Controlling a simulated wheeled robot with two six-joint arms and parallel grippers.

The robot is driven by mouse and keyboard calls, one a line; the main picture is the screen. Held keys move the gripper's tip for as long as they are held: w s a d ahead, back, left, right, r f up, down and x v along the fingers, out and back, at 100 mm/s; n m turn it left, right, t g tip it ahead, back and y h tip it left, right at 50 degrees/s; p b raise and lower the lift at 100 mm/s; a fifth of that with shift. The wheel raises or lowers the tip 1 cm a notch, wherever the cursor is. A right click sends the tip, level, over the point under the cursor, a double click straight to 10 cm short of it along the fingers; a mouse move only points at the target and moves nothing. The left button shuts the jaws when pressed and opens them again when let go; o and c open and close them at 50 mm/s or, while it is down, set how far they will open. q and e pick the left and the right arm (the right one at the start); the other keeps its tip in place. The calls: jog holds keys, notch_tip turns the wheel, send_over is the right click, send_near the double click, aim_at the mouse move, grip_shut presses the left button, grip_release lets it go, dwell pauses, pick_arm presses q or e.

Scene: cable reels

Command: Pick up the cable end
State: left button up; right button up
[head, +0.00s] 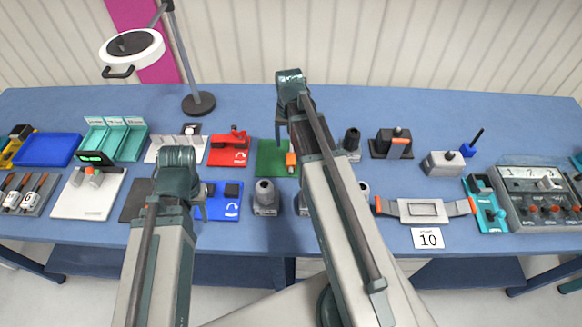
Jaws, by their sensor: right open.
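No cable end can be made out for certain in the head view. A small orange piece (291,161) stands at the right edge of a green board (268,153), partly behind my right arm; I cannot tell whether it is a cable end. My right gripper (281,130) is open above the green board, its fingers partly hidden by the arm. My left gripper (202,207) is over the left edge of a blue board (226,211); its jaws are mostly hidden and I cannot tell whether they are open.
A red board (228,157) and grey post (265,197) flank the middle. A lamp (198,103) stands behind at left. Blue tray (48,150) and teal bins (117,141) are at left. A grey switch box (540,208) is at right.

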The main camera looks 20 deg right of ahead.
aim_at(291, 156)
pick_arm(q)
jog(key=shift+f+b, duration=0.5)
jog(key=shift+f, duration=0.5)
pick_arm(e)
jog(key=shift+f, duration=1)
pick_arm(q)
jog(key=shift+f, duration=0.1)
pick_arm(e)
jog(key=shift+f, duration=0.15)
pick_arm(q)
notch_tip(291, 156, down, 5)
jog(key=b, duration=0.5)
pick_arm(e)
jog(key=f, duration=0.5)
jog(key=shift+d, duration=0.25)
grip_shut()
